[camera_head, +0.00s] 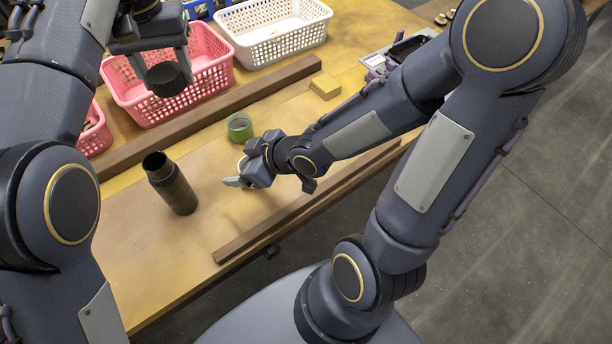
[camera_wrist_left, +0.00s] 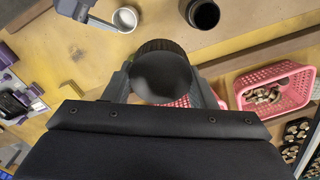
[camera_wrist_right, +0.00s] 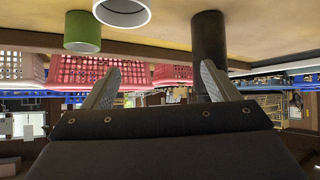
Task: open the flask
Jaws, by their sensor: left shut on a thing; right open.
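The dark flask (camera_head: 178,192) stands upright on the yellow table with its mouth open and no lid on it. Its open mouth also shows in the left wrist view (camera_wrist_left: 205,15), and its body in the right wrist view (camera_wrist_right: 209,45). My left gripper (camera_head: 164,72) is shut on the round black flask lid (camera_head: 167,82), held in the air apart from the flask, in front of the pink basket. The lid fills the jaws in the left wrist view (camera_wrist_left: 162,72). My right gripper (camera_head: 238,178) is open and empty, low over the table to the right of the flask.
A green cup (camera_head: 240,131) and a white cup (camera_wrist_right: 121,8), mostly hidden by my right gripper in the head view, stand near it. A pink basket (camera_head: 150,108) and a white basket (camera_head: 275,45) stand behind a wooden bar (camera_head: 215,113). A yellow block (camera_head: 325,87) lies farther right.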

